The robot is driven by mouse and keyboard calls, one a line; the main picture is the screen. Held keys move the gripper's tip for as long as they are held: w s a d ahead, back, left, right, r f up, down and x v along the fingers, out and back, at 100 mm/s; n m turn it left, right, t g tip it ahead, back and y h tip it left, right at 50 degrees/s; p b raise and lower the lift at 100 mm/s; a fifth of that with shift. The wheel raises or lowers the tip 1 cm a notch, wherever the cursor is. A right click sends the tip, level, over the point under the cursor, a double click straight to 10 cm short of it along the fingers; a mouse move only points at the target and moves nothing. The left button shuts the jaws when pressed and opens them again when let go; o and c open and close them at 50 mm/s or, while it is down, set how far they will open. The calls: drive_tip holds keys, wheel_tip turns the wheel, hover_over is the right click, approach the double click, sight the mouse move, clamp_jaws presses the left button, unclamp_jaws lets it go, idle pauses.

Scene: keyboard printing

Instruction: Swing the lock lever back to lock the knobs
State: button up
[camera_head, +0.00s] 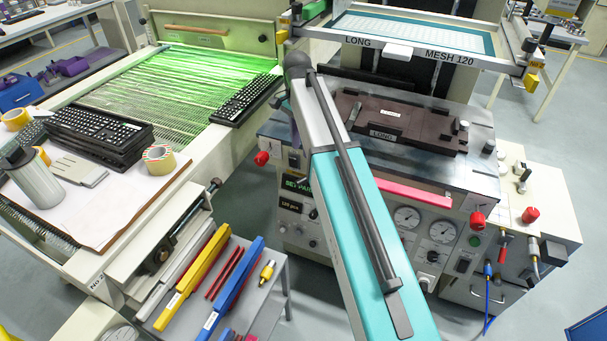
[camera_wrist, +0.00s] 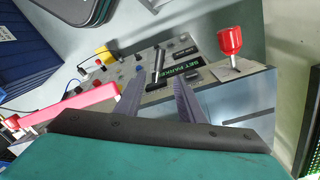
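In the wrist view a small metal lever with a black grip (camera_wrist: 156,66), which looks like the lock lever, stands on the press's front panel beside a green-lettered display. My gripper (camera_wrist: 159,82) is open, its two grey fingers on either side of the lever's lower end in the picture. I cannot tell whether a finger touches it. A red knob (camera_wrist: 230,42) stands to the right in the wrist view; a red knob also shows at the panel's left edge in the head view (camera_head: 262,158).
A red-pink bar (camera_head: 405,192) runs along the press front, above the gauges (camera_head: 407,217). Another red knob (camera_head: 478,220) is at the panel's right. A tool cart (camera_head: 262,312) stands front left, and a bench with keyboards (camera_head: 98,132) is at the left.

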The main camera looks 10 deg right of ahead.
sight(303, 178)
drive_tip(key=shift+s+d+f+p, duration=0.1)
drive_tip(key=shift+s+f+p, duration=0.1)
drive_tip(key=shift+f, duration=1.85)
drive_tip(key=shift+s+f+p, duration=0.1)
drive_tip(key=shift+f+p, duration=0.1)
drive_tip(key=shift+f, duration=1.9)
drive_tip(key=shift+s+d+f+p, duration=0.1)
drive_tip(key=shift+f+p, duration=0.1)
drive_tip(key=shift+f, duration=1.85)
clamp_jaws()
